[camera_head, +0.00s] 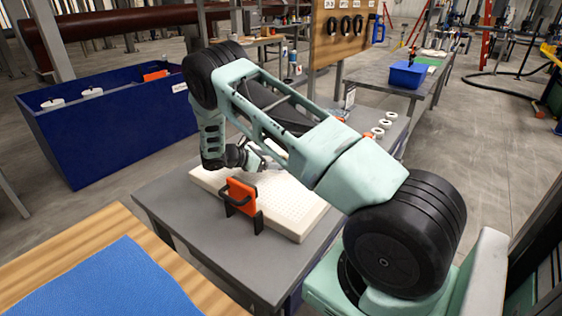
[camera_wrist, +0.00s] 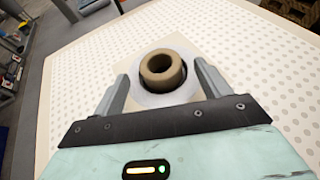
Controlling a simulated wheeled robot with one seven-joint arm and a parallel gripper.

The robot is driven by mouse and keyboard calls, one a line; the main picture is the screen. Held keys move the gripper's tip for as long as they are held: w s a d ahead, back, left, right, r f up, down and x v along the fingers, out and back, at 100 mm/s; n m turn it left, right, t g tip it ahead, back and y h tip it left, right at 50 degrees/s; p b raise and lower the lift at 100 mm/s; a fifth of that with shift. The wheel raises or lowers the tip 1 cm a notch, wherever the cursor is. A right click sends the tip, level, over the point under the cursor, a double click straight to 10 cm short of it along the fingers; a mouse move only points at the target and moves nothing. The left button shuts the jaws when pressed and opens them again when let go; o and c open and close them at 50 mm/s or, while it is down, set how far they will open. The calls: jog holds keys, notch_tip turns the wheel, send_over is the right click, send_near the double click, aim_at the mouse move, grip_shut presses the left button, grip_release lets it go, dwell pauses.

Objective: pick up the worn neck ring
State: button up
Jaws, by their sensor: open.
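The worn neck ring, a tan-brown ring (camera_wrist: 162,68), sits in a pale round collar (camera_wrist: 158,97) on the white dimpled plate (camera_wrist: 255,85) in the wrist view. My gripper (camera_wrist: 163,73) is open, with one grey finger on each side of the ring and collar. I see no clear contact between the fingers and the ring. In the head view my gripper (camera_head: 258,160) is low over the white plate (camera_head: 290,212), which lies on a grey table. The ring is not clearly visible there; my arm covers part of that area.
An orange piece in a black holder (camera_head: 240,195) stands at the plate's near edge. Several white rings (camera_head: 385,123) lie on the grey table's far right. A blue bin (camera_head: 120,135) stands left. A wooden bench with a blue mat (camera_head: 115,280) is at front left.

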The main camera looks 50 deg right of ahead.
jog(key=shift+p+x, duration=0.45)
jog(key=shift+x, duration=1.35)
jog(key=shift+r, duration=0.1)
jog(key=c, duration=1.1)
jog(key=shift+o, duration=0.2)
jog(key=shift+r, duration=0.1)
